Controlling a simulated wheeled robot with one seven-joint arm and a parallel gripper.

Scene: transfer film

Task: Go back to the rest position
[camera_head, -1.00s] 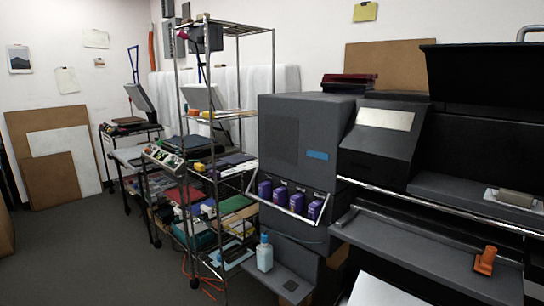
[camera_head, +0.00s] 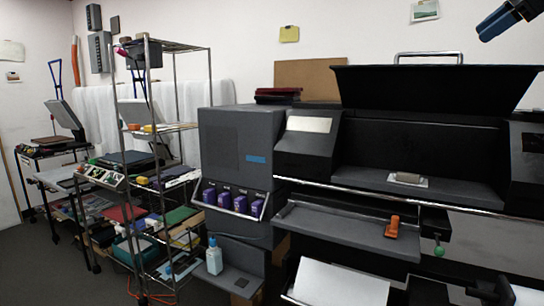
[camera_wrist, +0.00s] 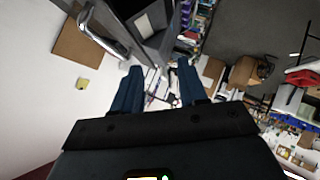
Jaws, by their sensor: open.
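My gripper (camera_wrist: 160,78) shows in the wrist view with its two dark blue fingers apart and nothing between them. In the head view the blue end of my gripper (camera_head: 508,18) shows at the upper right corner, high in front of the wall and apart from the printer below it. The rest of my arm is out of the picture there.
A large black printer (camera_head: 420,150) fills the right side, with a metal handle (camera_head: 430,55) on top and an orange clamp (camera_head: 392,227) on its lower shelf. A loaded wire rack (camera_head: 178,128) stands to its left. Grey floor shows at lower left.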

